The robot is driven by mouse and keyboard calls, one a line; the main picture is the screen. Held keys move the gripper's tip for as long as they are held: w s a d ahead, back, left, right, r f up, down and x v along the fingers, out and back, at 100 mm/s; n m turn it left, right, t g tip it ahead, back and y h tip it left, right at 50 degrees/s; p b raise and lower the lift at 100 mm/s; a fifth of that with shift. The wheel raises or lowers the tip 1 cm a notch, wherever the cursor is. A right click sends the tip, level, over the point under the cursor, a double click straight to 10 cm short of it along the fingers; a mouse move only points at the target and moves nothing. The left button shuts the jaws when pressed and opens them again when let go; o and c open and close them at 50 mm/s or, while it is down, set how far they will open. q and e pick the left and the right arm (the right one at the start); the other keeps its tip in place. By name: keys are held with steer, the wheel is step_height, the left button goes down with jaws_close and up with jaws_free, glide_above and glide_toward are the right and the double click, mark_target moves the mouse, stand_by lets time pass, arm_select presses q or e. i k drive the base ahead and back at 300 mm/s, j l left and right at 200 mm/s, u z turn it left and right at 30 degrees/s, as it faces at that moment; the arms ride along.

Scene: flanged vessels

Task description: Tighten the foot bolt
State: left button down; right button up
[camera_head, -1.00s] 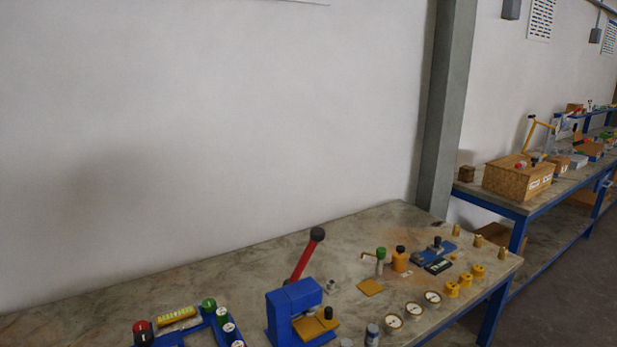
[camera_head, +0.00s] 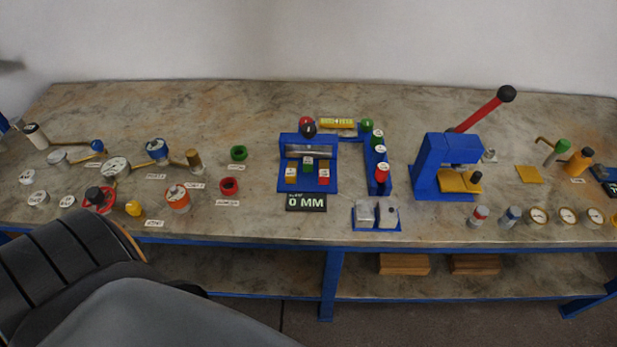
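I cannot pick out a foot bolt in this view. A red round base with a dark knob (camera_head: 99,199) sits near the front edge. Small labels lie among them, too small to read. Neither of my grippers shows. A large dark shape at the lower left hides part of the bench's front edge.
The bench top (camera_head: 230,105) is clear along the back. Wooden blocks (camera_head: 404,264) lie on the lower shelf.

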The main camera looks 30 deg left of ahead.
mark_target(308, 130)
steer(key=k+j+z, duration=0.15)
steer(key=j, duration=0.2)
steer(key=j+z, duration=0.15)
steer(key=j, duration=0.2)
steer(key=k+j+z, duration=0.15)
steer(key=j, duration=0.2)
steer(key=k+j+z, duration=0.15)
steer(key=j, duration=0.15)
